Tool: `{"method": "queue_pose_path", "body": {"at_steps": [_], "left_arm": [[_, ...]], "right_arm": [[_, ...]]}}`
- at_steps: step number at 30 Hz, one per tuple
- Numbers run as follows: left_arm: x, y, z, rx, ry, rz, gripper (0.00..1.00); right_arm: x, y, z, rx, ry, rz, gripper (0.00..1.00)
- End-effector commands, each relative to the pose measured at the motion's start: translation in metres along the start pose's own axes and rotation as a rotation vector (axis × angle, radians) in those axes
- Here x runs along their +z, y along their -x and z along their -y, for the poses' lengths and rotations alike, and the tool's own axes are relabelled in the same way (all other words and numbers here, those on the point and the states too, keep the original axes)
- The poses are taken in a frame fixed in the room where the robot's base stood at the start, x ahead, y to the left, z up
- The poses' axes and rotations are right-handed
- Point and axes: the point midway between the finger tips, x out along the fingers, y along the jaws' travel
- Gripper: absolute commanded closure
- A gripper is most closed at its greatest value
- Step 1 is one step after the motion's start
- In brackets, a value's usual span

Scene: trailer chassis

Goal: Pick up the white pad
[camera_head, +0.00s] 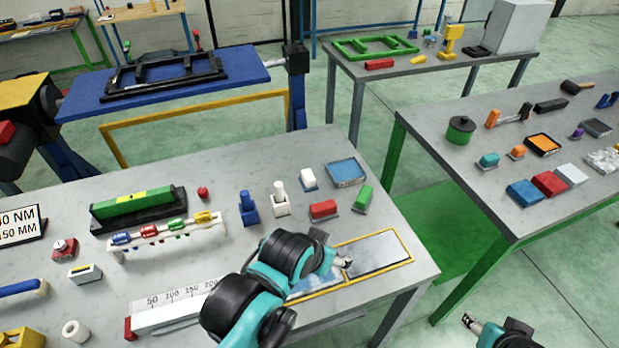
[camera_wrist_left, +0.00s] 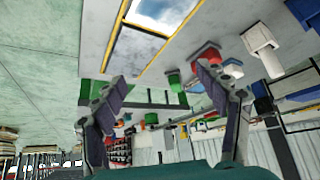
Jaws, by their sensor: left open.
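A small white pad (camera_head: 308,179) on a dark base stands near the back of the near grey table, beside a blue tray (camera_head: 346,172). What looks like the same pad shows in the left wrist view (camera_wrist_left: 231,70), partly behind the right finger. My left gripper (camera_head: 346,263) is over the yellow-framed panels at the table's right front, apart from the pad and nearer the front edge. In the left wrist view its fingers (camera_wrist_left: 164,103) are spread with nothing between them. My right gripper (camera_head: 472,321) shows only a tip at the bottom right; its jaws are unclear.
A red pad (camera_head: 323,210), a green pad (camera_head: 362,198), a white stand (camera_head: 280,198) and a blue stand (camera_head: 248,207) are close around the white pad. A slotted rack (camera_head: 165,232) with coloured pieces is to the left. Another table with tools is at right.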

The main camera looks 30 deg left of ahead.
Motion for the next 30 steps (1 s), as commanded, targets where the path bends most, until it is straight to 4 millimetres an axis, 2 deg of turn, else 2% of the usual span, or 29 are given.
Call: {"method": "queue_pose_path", "body": {"at_steps": [10,11,12,15,17,23,26,30], "left_arm": [[0.000,0.000,0.000,0.000,0.000,0.000,0.27],[0.000,0.000,0.000,0.000,0.000,0.000,0.32],[-0.001,0.000,0.000,0.000,0.001,0.001,0.42],[-0.009,0.002,0.003,-0.005,0.018,0.013,0.45],[-0.021,0.004,0.006,-0.011,0.039,0.029,0.45],[-0.087,0.002,0.030,-0.048,0.179,0.131,0.45],[-0.120,-0.008,0.047,-0.071,0.259,0.189,0.45],[-0.160,-0.031,0.073,-0.105,0.372,0.269,0.45]], "right_arm": [[0.000,0.000,0.000,0.000,0.000,0.000,0.49],[0.000,0.000,0.000,0.000,0.000,0.000,0.49],[0.000,0.000,0.000,0.000,0.000,0.000,0.49],[-0.001,0.002,0.000,0.000,0.000,0.000,0.49],[-0.003,0.004,0.000,0.000,0.000,0.000,0.49],[-0.010,0.014,0.000,0.000,0.000,0.000,0.49],[-0.014,0.019,0.000,0.000,0.000,0.000,0.49],[-0.019,0.026,0.000,0.000,0.000,0.000,0.49]]}}
